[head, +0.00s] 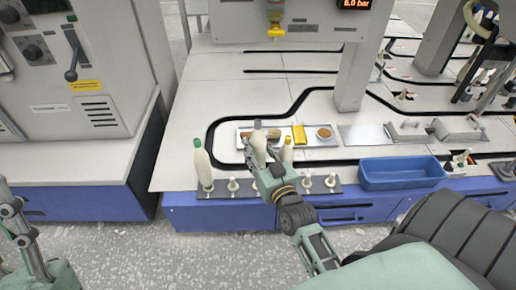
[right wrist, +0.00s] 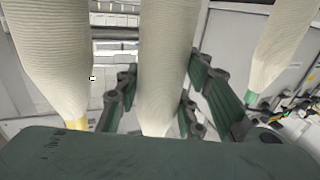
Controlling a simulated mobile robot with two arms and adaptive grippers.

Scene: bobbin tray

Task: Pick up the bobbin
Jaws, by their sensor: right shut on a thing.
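A cream bobbin with a grey tip (head: 258,146) is between the fingers of my right gripper (head: 262,166), which is shut on it. Its top sits higher in the picture than its neighbours' tops; its lower end is hidden behind the gripper. In the right wrist view the held bobbin (right wrist: 165,60) runs between the green fingers. A green-tipped bobbin (head: 203,168) stands to the left, and a yellow-tipped bobbin (head: 287,150) is close on the right, partly covered. Part of my left gripper (head: 22,222) shows at the left edge; its opening is unclear.
A dark peg rail (head: 219,193) with several pegs runs along the bench's front edge. Behind it lies a pale tray (head: 311,143) with a yellow block (head: 298,135) and brown items. A blue bin (head: 403,176) stands right. A machine cabinet (head: 80,60) fills the left.

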